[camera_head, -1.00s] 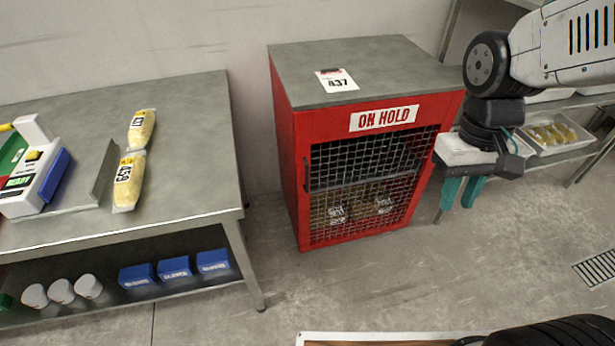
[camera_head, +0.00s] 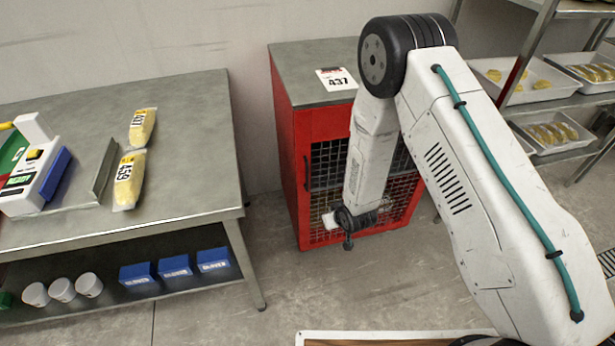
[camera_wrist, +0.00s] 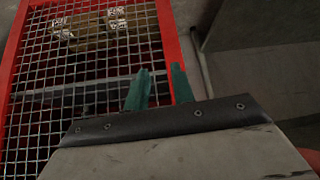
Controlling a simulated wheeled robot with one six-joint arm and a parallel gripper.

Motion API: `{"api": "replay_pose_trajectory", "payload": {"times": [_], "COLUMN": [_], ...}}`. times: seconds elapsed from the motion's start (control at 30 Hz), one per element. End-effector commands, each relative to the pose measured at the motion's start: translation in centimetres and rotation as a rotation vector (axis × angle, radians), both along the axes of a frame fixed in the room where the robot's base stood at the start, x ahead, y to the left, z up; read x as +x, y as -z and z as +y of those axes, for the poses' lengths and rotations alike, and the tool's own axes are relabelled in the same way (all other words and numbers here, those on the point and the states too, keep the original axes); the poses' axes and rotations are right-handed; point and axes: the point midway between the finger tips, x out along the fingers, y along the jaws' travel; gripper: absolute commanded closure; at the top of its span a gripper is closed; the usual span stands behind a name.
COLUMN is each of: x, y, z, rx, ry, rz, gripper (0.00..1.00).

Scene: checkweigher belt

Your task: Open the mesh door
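The red cabinet (camera_head: 290,150) stands by the wall, and its mesh door (camera_head: 328,160) is closed. A dark upright handle (camera_head: 306,173) shows at the door's left edge. The handle cannot be made out in the wrist view.
A steel table (camera_head: 190,120) with two yellow packs (camera_head: 130,180) stands to the left, close to the cabinet. Racks with white trays (camera_head: 515,85) stand at the right. The floor (camera_head: 270,280) in front of the cabinet is clear.

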Motion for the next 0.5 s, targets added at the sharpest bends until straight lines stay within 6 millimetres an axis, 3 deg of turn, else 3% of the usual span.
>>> {"api": "replay_pose_trajectory", "payload": {"times": [0.03, 0.07, 0.17, 0.3, 0.5], "x": [0.3, 0.7, 2.2, 4.0, 5.0], "y": [1.8, 2.2, 1.9, -1.3, -5.6], "z": [1.0, 1.5, 3.0, 4.3, 4.9], "rx": [0.04, 0.068, 0.167, 0.291, 0.391], "ry": [-0.015, -0.02, -0.035, -0.045, -0.047], "rz": [-0.081, -0.138, -0.338, -0.589, -0.798], "gripper": [0.75, 0.75, 0.75, 0.75, 0.75]}}
